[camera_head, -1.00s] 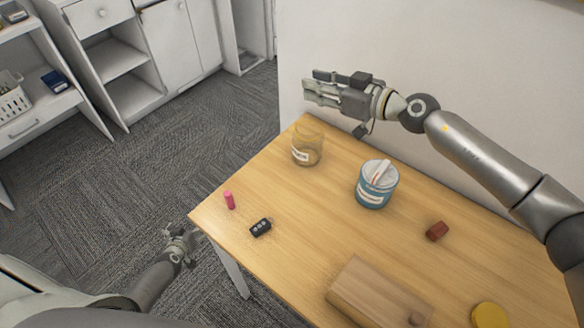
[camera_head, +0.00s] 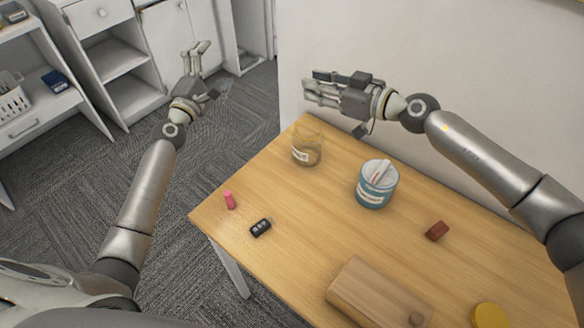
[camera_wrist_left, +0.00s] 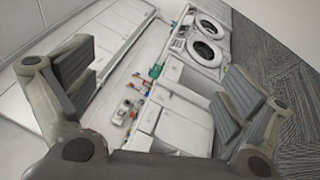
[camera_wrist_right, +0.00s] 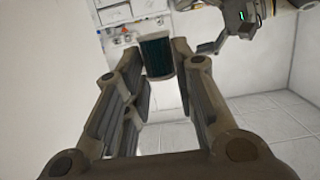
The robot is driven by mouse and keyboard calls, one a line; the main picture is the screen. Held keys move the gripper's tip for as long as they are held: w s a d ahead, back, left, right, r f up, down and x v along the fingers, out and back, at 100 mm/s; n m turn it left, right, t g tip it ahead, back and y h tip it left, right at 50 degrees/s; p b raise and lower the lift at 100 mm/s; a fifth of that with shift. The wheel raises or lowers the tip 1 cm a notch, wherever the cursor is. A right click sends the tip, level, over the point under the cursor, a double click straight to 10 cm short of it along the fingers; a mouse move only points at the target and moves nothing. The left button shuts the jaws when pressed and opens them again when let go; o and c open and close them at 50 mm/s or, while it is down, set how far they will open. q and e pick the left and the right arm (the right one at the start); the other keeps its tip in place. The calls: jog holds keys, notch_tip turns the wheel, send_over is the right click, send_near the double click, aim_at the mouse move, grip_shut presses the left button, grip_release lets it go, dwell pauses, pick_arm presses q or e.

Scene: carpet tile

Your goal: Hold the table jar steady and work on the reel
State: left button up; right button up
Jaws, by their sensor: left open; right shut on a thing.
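A clear glass jar (camera_head: 307,150) with a white label stands upright at the table's far left corner, and nothing touches it. My right gripper (camera_head: 312,89) is raised above and beyond the jar, near the wall. In the right wrist view its fingers (camera_wrist_right: 157,82) are closed on a dark teal cylinder with pale rims, which looks like the reel (camera_wrist_right: 155,54). My left gripper (camera_head: 195,50) is open and empty, raised off the table's left side. Its fingers are spread wide in the left wrist view (camera_wrist_left: 160,95).
On the wooden table (camera_head: 270,190) are a blue tin (camera_head: 372,193) with a white object on top, a pink cylinder (camera_head: 229,200), a black key fob (camera_head: 260,228), a red-brown block (camera_head: 437,231), a wooden box (camera_head: 372,292) and a yellow disc (camera_head: 490,316). A wall (camera_head: 430,70) stands behind.

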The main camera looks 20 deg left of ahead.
pick_arm(q)
jog(key=s+d+f+n, duration=0.55)
jog(key=d+f, duration=0.35)
jog(key=d, duration=0.3)
jog(key=n+g, duration=0.2)
jog(key=n, duration=0.7)
send_near(313, 126)
jog(key=s, duration=0.2)
jog(key=s+a, duration=0.1)
jog(key=s, duration=0.2)
jog(key=shift+f, duration=0.2)
jog(key=shift+w+d, duration=0.1)
jog(key=shift+w, duration=0.4)
jog(key=w, duration=1.1)
jog(key=shift+d+f, duration=0.1)
jog(key=shift+d, duration=0.25)
